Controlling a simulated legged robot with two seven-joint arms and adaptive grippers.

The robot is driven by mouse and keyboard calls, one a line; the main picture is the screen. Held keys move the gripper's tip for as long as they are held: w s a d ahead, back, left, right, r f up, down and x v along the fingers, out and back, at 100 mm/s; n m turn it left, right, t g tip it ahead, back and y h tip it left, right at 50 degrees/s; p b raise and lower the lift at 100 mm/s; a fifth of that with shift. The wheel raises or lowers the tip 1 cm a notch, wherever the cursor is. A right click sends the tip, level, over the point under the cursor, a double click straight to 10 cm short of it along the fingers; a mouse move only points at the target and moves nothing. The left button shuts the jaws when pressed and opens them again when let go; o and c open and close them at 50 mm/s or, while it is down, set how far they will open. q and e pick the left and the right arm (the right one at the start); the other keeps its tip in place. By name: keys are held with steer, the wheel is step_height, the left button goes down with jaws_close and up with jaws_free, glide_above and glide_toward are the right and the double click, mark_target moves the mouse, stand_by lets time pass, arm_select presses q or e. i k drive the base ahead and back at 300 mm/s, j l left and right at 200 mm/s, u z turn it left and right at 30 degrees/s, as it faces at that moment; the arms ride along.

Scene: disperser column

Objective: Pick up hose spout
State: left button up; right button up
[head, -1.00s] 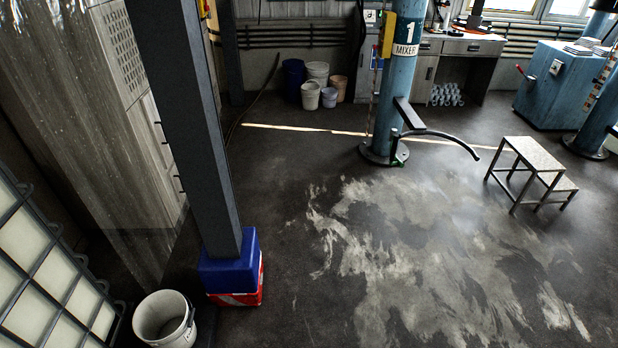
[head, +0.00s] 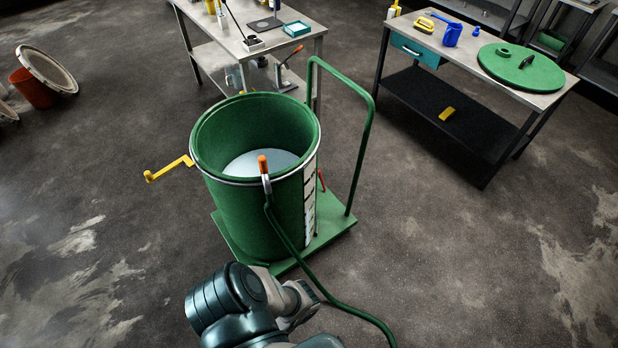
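The hose spout (head: 264,171) has an orange end and a grey metal part. It is at the near rim of a green drum (head: 262,212), with its orange end up. A green hose (head: 301,256) runs from it down the drum's outside and off the bottom edge. An arm of mine, seemingly the left, comes in at the bottom, left of the middle. A grey part at its end (head: 293,302) is below the drum and apart from the spout; I cannot make out its fingers. My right gripper is out of view.
The drum stands on a green cart with a tall handle (head: 369,130). A yellow crank (head: 168,168) sticks out at the left. Workbenches (head: 245,40) and (head: 500,75) stand behind, the right one bearing a green lid (head: 520,67).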

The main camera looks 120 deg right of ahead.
mark_target(261, 160)
steer(key=z, duration=3.5)
steer(key=i+l, duration=0.1)
steer(key=l+u, duration=0.05)
steer(key=l, duration=0.05)
